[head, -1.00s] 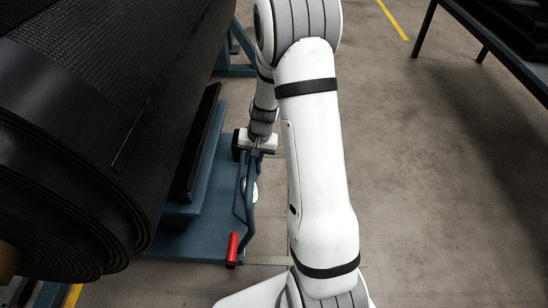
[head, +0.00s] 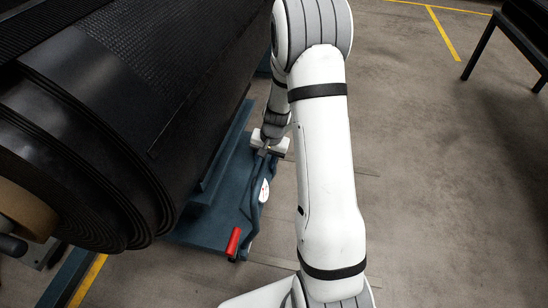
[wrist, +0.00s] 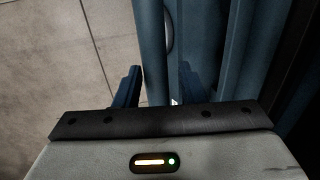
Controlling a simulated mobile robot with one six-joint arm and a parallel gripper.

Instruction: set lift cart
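The lift cart (head: 205,222) is a low blue platform on the floor at the left, partly under a big black belt roll. Its blue handle frame (head: 252,212) stands on the near right side, with a red grip (head: 233,242) at its near end and a white disc beside it. My gripper (head: 264,150) is at the far end of this handle. In the wrist view, a blue bar (wrist: 153,50) runs between the two fingers of my gripper (wrist: 160,70), which sit close on both sides. Exact contact is hard to see.
The black belt roll (head: 85,150) overhangs the cart and fills the left side. A black table (head: 510,40) stands at the upper right. Yellow lines (head: 440,30) mark the floor. The concrete floor (head: 430,190) on the right is clear.

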